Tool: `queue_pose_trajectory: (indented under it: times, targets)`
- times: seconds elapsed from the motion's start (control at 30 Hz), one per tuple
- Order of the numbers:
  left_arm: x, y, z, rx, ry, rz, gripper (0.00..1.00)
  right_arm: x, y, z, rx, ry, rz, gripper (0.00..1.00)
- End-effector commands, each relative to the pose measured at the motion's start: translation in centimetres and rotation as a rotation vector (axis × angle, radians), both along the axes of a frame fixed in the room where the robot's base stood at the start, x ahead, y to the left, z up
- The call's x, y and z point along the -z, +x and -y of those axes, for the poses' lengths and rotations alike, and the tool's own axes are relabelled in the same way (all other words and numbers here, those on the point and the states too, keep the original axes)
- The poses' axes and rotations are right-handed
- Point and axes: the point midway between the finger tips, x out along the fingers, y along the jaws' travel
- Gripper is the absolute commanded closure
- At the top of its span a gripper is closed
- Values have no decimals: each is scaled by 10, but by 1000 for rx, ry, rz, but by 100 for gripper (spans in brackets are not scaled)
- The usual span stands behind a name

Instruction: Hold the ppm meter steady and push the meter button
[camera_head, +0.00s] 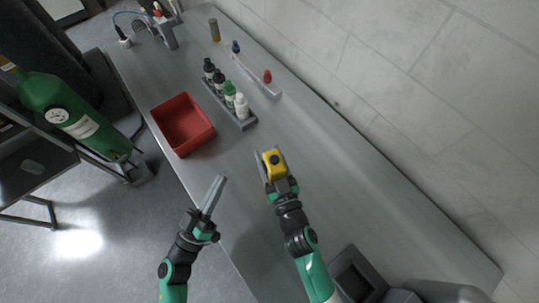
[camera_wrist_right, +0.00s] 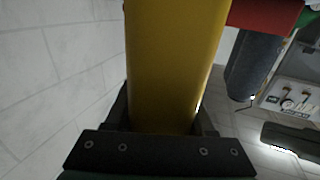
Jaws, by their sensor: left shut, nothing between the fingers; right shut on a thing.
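The yellow ppm meter (camera_head: 275,171) is held in my right gripper (camera_head: 270,167), above the grey bench. It has a dark round spot on its face, probably the button. In the right wrist view the yellow meter body (camera_wrist_right: 172,65) stands between the fingers and fills the middle of the picture. My left gripper (camera_head: 217,190) is shut and empty. It points up and to the right, near the bench's front edge, to the left of the meter and apart from it.
A red bin (camera_head: 183,126) sits on the bench (camera_head: 330,170). A small rail with red and blue knobs (camera_head: 262,85) is near the wall. The bench right of the meter is clear.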

Motion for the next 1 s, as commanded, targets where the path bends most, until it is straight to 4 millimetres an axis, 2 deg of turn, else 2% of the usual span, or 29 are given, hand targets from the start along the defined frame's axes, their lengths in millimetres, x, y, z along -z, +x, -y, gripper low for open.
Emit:
queue_pose_trajectory:
  times: [0.3, 0.5, 0.7, 1.0]
  targets:
    - [0, 17, 46, 7, -1, 0, 100, 0, 0, 0, 0, 0, -1, 100]
    - [0, 26, 68, 3, 0, 0, 100, 1, 0, 0, 0, 0, -1, 100]
    - [0, 29, 76, 1, 2, -1, 100, 1, 0, 0, 0, 0, -1, 100]
    - [0, 29, 75, 0, 1, 0, 100, 1, 0, 0, 0, 0, -1, 100]
